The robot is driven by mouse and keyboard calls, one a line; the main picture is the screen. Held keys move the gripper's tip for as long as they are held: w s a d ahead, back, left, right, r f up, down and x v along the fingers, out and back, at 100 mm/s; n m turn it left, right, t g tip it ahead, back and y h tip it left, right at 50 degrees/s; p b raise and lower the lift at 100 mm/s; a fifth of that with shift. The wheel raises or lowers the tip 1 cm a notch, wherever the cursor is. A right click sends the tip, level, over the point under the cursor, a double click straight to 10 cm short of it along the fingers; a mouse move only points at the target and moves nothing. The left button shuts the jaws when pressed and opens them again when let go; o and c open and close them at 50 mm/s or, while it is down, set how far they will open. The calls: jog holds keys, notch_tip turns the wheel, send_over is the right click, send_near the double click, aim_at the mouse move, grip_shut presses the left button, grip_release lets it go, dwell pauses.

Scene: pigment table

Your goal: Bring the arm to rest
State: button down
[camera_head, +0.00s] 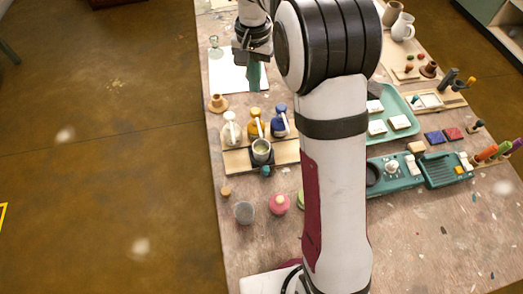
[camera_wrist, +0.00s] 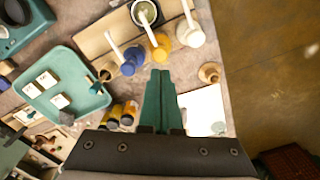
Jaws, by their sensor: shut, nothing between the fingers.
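My gripper (camera_head: 254,76) hangs over the white sheet at the far left part of the table in the head view. In the wrist view its two teal fingers (camera_wrist: 160,88) are together, with nothing between them. The gripper is apart from the bottles. My arm crosses the middle of the head view and hides part of the table.
A wooden rack (camera_head: 236,161) holds white, yellow and blue bottles and a cup (camera_head: 262,150). A green tray (camera_head: 408,98) with pale tiles lies right of my arm. Small pots, including a pink one (camera_head: 279,203), stand near the front left. The white sheet (camera_head: 226,78) is mostly bare.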

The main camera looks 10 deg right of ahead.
dwell(0.3)
jog(key=s+a+r+y, duration=0.1)
jog(key=s+a+r, duration=0.1)
jog(key=s, duration=3)
jog(key=shift+y, duration=0.4)
